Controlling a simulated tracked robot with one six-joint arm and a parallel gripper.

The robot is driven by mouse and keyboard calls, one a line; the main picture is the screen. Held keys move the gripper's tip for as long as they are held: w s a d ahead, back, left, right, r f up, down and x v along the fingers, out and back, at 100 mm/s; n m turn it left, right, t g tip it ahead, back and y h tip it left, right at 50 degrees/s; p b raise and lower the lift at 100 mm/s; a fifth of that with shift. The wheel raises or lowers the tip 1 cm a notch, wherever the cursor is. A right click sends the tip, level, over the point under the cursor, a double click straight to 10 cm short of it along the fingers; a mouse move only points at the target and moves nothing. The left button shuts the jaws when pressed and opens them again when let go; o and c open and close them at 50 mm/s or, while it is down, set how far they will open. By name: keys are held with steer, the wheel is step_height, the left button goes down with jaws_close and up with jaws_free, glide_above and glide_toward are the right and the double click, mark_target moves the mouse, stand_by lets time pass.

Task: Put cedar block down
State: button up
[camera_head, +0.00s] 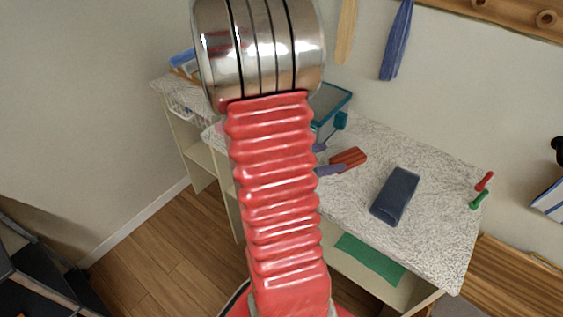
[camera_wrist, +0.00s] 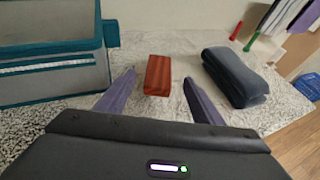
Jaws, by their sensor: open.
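The cedar block (camera_wrist: 158,76) is a reddish-brown grooved block lying on the speckled countertop (camera_head: 440,232). In the wrist view it sits just beyond and between the two purple fingers of my gripper (camera_wrist: 160,92), with clear space on both sides. My gripper is open and holds nothing. In the head view the cedar block (camera_head: 349,159) lies just right of the purple fingertips (camera_head: 328,160); my red arm hides much of the counter's left part.
A folded dark blue towel (camera_wrist: 236,76) lies to the right of the block. A teal-edged bin (camera_wrist: 55,65) stands close on the left. Red (camera_head: 484,181) and green (camera_head: 478,200) pegs are near the counter's right end. A green cloth (camera_head: 370,260) lies on the shelf below.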

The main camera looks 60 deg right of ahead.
steer(key=shift+w+a+r, duration=0.25)
steer(key=shift+a+r, duration=0.05)
steer(key=shift+r, duration=0.05)
steer(key=w+a+r+m+t+y, duration=0.4)
steer(key=a, duration=1)
steer(key=w+a+r+m+t+y, duration=0.4)
steer(key=w+a+r, duration=0.1)
steer(key=a, duration=0.9)
steer(key=w+a+r+m+t+y, duration=0.3)
steer(key=w+a+r+m, duration=0.1)
steer(key=a, duration=1)
steer(key=shift+w+r+t+y, duration=0.15)
steer(key=shift+r+t+y, duration=0.25)
steer(key=shift+r, duration=0.35)
steer(key=shift+o, duration=0.5)
steer(key=shift+c, duration=0.2)
